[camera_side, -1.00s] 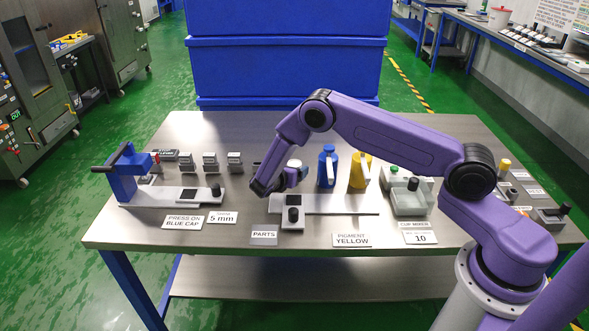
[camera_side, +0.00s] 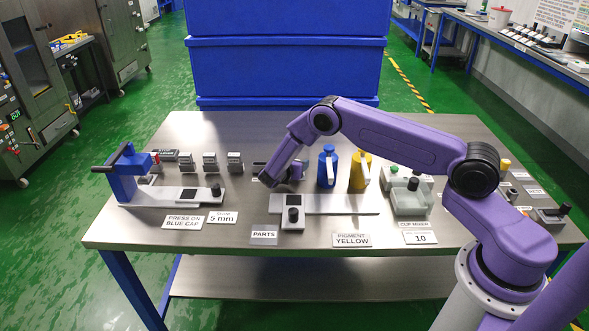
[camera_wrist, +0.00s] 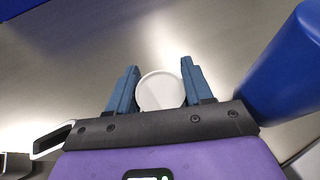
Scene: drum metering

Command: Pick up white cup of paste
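The white cup of paste (camera_wrist: 160,92) shows from above in the wrist view, as a round white disc between the two blue fingers of my gripper (camera_wrist: 160,66). The fingers are apart, one on each side of the cup, with their inner faces close to its edge. In the side view my gripper (camera_side: 296,174) is low over the table, just left of the blue bottle (camera_side: 326,172), and the cup is hidden there behind my wrist.
A yellow bottle (camera_side: 360,172) stands right of the blue one. A grey parts fixture (camera_side: 340,204) lies in front of my gripper. The blue press (camera_side: 124,178) is at the left, the cup mixer (camera_side: 411,202) at the right.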

